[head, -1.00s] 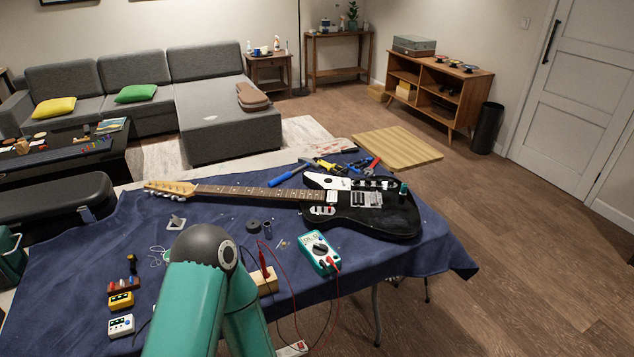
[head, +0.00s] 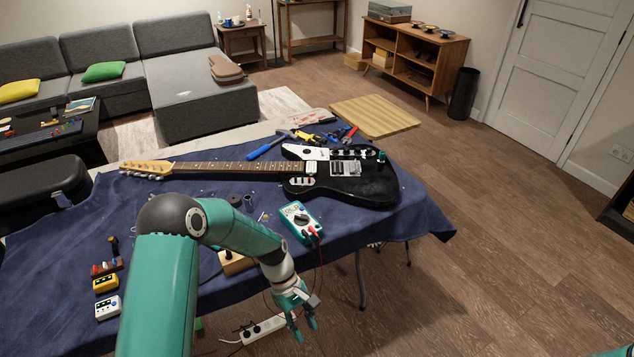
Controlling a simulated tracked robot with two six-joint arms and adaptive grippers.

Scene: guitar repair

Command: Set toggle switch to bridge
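A black electric guitar (head: 362,190) with a white pickguard lies on the blue cloth, its neck pointing left. White plates with small switches and knobs show on its body; the toggle switch and its position are too small to make out. My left gripper (head: 308,328) hangs in front of the table's near edge, below the multimeter and well apart from the guitar. Its fingers are spread and nothing is between them. My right gripper does not show; only a bit of teal is at the lower right corner.
A teal multimeter (head: 301,220) lies between my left arm and the guitar. Pliers and other tools (head: 310,137) lie behind the guitar. Effect pedals (head: 107,306) sit at the left. A power strip (head: 263,329) is on the floor near my gripper. The floor at right is clear.

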